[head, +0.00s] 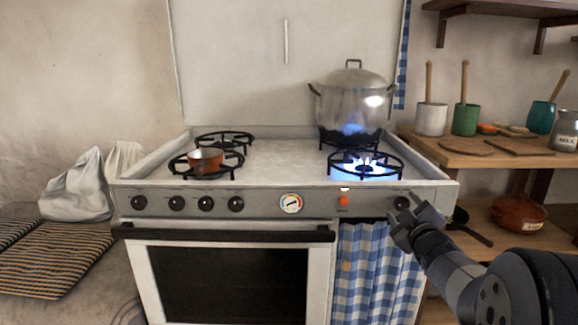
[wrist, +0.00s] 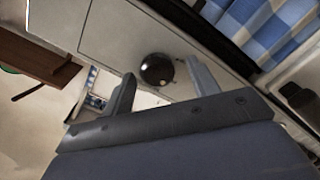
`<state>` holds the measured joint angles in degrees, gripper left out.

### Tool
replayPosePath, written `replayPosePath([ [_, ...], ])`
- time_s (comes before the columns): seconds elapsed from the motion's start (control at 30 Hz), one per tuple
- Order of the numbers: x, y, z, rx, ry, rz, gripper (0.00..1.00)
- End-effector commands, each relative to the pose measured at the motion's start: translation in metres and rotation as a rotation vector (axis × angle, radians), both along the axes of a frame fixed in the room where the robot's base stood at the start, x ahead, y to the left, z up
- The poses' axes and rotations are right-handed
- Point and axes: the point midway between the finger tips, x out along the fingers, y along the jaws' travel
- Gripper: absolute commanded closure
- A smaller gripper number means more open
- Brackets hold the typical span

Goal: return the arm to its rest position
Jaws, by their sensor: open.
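My gripper (head: 408,214) is in front of the stove's right end, close to the rightmost black knob (head: 401,203). In the wrist view the gripper (wrist: 158,90) has its two fingers apart, with the round knob (wrist: 156,69) showing between and beyond them. The fingers look empty, and I cannot tell whether either touches the knob. My arm reaches in from the lower right of the head view. The front right burner (head: 365,164) burns with a blue flame and nothing stands on it.
A large lidded pot (head: 350,100) stands on the back right burner. A small copper-coloured pot (head: 206,160) sits on the front left burner. A wooden shelf (head: 450,155) with several utensil pots is at the right. A checked curtain (head: 375,270) hangs below the knob.

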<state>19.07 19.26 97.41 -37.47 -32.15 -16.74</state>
Motion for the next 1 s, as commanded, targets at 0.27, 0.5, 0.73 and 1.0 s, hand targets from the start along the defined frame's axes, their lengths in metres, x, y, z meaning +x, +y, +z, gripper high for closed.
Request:
replayPosePath([
  [0.27,-0.0005,-0.0013,0.0081,0.278,0.0,-0.002,0.43],
  [0.5,-0.0007,-0.002,0.0085,0.501,-0.002,-0.002,0.43],
  [0.73,-0.0008,-0.0026,0.0082,0.703,-0.001,-0.003,0.43],
  [1.0,-0.001,-0.0033,0.0082,0.927,-0.002,-0.004,0.43],
])
